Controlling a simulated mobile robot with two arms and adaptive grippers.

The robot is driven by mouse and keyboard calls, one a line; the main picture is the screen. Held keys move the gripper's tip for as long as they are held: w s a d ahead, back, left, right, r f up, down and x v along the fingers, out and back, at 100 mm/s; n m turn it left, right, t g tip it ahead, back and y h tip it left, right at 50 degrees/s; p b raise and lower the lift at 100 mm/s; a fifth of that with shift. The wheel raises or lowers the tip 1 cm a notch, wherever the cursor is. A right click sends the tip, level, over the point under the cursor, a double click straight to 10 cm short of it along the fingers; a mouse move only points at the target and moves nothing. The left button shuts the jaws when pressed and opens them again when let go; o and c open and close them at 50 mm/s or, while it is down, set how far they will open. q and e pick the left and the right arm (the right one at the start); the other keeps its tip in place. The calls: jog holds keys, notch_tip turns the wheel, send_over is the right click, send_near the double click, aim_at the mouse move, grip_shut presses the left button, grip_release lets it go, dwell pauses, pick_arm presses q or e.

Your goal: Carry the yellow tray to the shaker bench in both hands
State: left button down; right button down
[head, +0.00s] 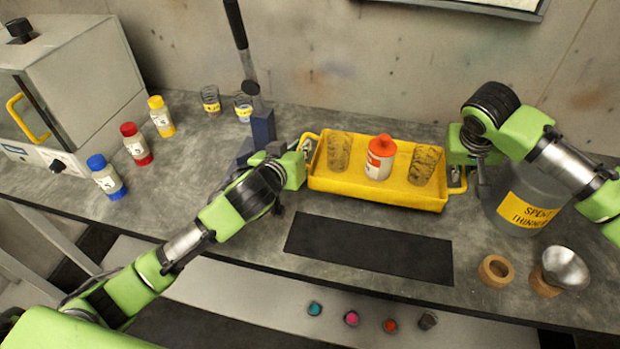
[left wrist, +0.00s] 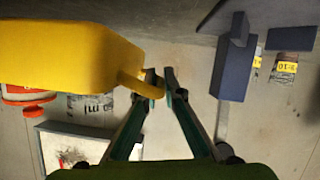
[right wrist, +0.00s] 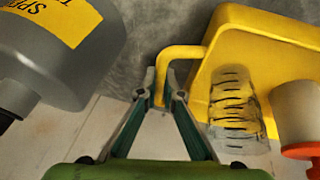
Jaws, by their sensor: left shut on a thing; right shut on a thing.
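The yellow tray (head: 375,191) is at the back middle of the grey bench in the head view. It carries a white bottle with an orange-red cap (head: 380,158) between two clear marked cups (head: 339,150) (head: 424,165). My left gripper (head: 303,150) is shut on the tray's left handle; the handle shows between its fingers in the left wrist view (left wrist: 160,88). My right gripper (head: 462,180) is shut on the right handle, seen in the right wrist view (right wrist: 162,88). I cannot tell whether the tray touches the bench. The shaker bench is not identifiable.
A grey spent thinner can (head: 532,190) stands close right of the tray. A blue stand (head: 262,128) is close on its left. A black mat (head: 370,248) lies in front, clear. Cork rings (head: 496,271) and a metal funnel (head: 565,268) are front right. Capped bottles (head: 136,144) stand left.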

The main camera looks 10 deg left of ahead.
pick_arm(q)
jog(key=shift+w+a+f, duration=0.1)
jog(key=shift+a+f, duration=0.05)
jog(key=shift+f, duration=0.35)
pick_arm(e)
jog(key=shift+d+f, duration=0.15)
jog(key=shift+f, duration=0.35)
